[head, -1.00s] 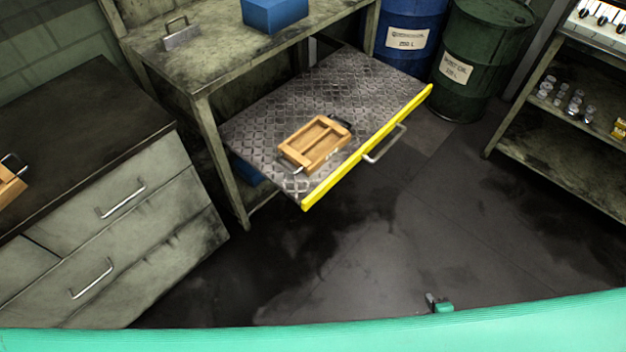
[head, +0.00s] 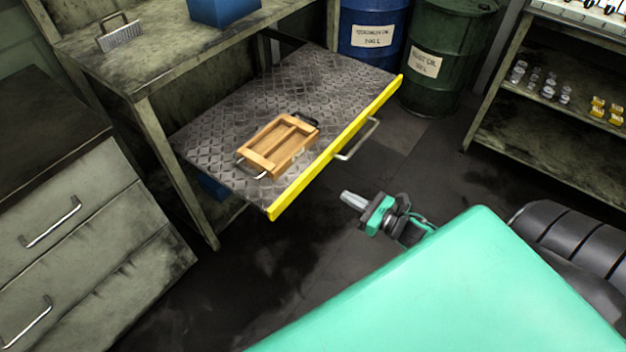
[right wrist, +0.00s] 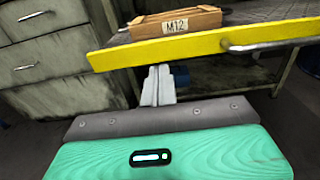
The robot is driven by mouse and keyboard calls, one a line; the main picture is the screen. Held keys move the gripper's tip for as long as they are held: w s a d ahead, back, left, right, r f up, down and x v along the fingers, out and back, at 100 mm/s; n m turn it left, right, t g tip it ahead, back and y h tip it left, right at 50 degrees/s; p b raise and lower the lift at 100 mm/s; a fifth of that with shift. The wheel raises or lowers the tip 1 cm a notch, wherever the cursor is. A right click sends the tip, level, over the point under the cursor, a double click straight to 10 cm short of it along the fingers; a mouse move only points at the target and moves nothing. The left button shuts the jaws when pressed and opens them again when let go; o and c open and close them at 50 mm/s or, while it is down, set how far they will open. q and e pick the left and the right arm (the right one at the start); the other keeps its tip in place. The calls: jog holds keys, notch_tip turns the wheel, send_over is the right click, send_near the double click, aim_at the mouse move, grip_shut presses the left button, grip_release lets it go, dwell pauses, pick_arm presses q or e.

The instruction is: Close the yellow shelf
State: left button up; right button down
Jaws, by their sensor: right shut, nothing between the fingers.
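The yellow shelf (head: 222,158) is a diamond-plate metal shelf with a yellow front edge (head: 335,152) and a metal bar handle (head: 358,140). It is pulled out from under the workbench. A wooden box (head: 278,146) lies on it. In the right wrist view the yellow edge (right wrist: 190,45) crosses the upper part, with the box (right wrist: 172,24), labelled M12, behind it. My right gripper (head: 346,197) is shut and empty. It is in front of the yellow edge, below and apart from the handle in the head view. Its closed fingers (right wrist: 157,78) point toward the edge. My left gripper is out of view.
The workbench (head: 140,72) holds a blue box (head: 222,10) and a brush-like tool (head: 120,36). Blue (head: 372,50) and green (head: 440,70) barrels stand behind the shelf. A drawer cabinet (head: 85,235) is at left, a rack (head: 530,135) at right. Dark floor lies in front.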

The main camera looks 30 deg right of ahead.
send_near(309, 175)
jog(key=x, duration=0.5)
jog(key=shift+w+r, duration=0.1)
jog(key=shift+r, duration=0.1)
jog(key=shift+x, duration=0.85)
jog(key=shift+a, duration=0.1)
